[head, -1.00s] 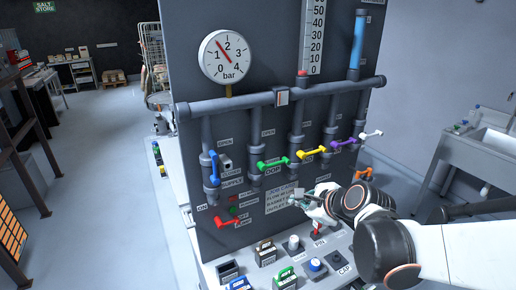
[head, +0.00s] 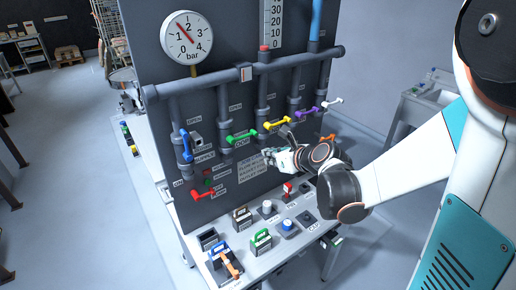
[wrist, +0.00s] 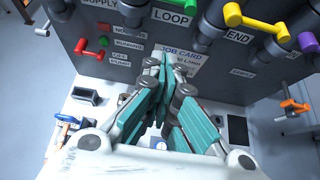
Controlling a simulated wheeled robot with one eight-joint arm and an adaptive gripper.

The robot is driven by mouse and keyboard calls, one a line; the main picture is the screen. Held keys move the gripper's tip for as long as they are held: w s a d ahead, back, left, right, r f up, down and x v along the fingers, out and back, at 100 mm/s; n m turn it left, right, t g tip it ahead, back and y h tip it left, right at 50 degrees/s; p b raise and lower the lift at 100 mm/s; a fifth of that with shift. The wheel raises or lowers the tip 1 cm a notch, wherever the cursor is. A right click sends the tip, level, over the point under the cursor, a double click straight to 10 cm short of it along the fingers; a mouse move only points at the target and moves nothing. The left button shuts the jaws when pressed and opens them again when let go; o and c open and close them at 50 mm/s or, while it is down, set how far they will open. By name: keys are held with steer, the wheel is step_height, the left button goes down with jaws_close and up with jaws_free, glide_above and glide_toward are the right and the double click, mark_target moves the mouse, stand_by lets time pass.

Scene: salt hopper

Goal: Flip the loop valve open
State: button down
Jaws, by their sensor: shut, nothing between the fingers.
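The green lever (head: 243,136) of the loop valve sits on its grey pipe, lying across the pipe, nearly level. It also shows at the top of the wrist view (wrist: 165,15), above the LOOP label (wrist: 171,17). My gripper (head: 268,154) is in front of the panel, below and right of the green lever and close to the job card (head: 251,167). In the wrist view my gripper (wrist: 160,62) has its fingers together and empty, below the green lever and apart from it.
A blue lever (head: 187,146) and red lever (head: 203,194) are to the left. Yellow (head: 278,122), purple (head: 307,109) and white (head: 333,101) levers are to the right. A shelf with a green-handled block (head: 260,241) and several knobs juts out below.

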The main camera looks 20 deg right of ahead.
steer(key=w+a+f, duration=0.1)
steer(key=w+a, duration=0.2)
steer(key=w, duration=0.5)
steer(key=shift+w, duration=0.35)
steer(key=shift+d+r+h, duration=0.15)
steer(key=shift+d+h, duration=0.05)
steer(key=shift+h, duration=0.1)
stand_by(0.3)
